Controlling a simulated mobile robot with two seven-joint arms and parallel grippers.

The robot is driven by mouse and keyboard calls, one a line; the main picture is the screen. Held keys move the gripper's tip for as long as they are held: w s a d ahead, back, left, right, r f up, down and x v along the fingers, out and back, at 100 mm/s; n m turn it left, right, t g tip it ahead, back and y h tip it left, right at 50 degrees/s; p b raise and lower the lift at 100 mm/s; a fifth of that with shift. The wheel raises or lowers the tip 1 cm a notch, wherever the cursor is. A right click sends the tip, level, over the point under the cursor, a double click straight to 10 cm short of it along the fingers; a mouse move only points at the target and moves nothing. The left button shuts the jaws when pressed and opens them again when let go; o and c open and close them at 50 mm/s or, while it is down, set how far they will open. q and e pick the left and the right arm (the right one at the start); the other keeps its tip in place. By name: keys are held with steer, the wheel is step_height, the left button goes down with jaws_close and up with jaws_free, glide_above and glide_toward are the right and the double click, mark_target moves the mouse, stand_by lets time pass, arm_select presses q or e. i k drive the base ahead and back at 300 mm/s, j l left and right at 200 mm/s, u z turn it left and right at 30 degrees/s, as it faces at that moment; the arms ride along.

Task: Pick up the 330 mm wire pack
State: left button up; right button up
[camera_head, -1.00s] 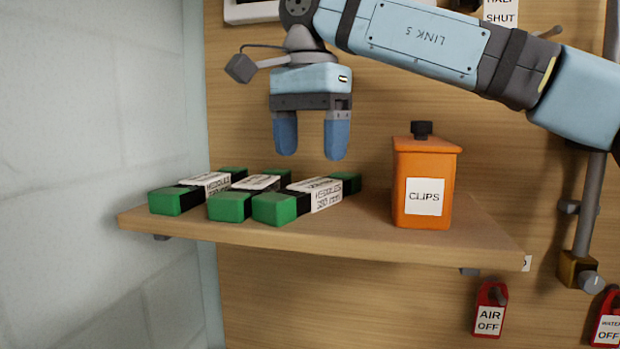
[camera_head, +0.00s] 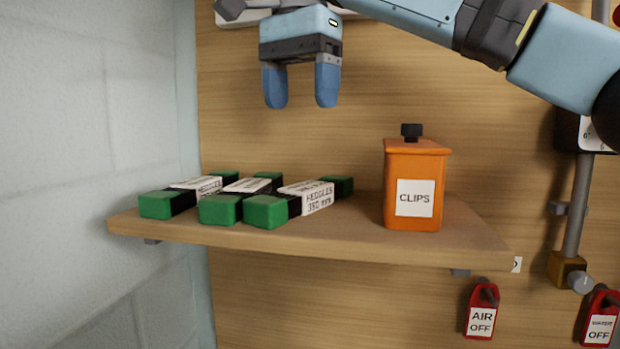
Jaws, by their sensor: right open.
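Three green packs with black bands and white labels lie side by side on a wooden shelf (camera_head: 340,240): a left pack (camera_head: 160,205), a middle pack (camera_head: 220,209) and a right pack (camera_head: 266,212). The right pack's label reads HEDDLES and a length in mm that I cannot read surely. The labels of the other two are too slanted to read, so I cannot tell which is the 330 mm one. My right gripper (camera_head: 301,103) is open and empty, fingers pointing down, well above the packs. My left gripper is out of view.
An orange box (camera_head: 413,165) labelled CLIPS, with a black knob on top, stands on the shelf right of the packs. A pale block wall (camera_head: 90,120) borders the shelf's left end. Red AIR OFF tag (camera_head: 481,310) hangs below the shelf at the right.

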mark_target(164, 204)
steer(key=k, duration=1)
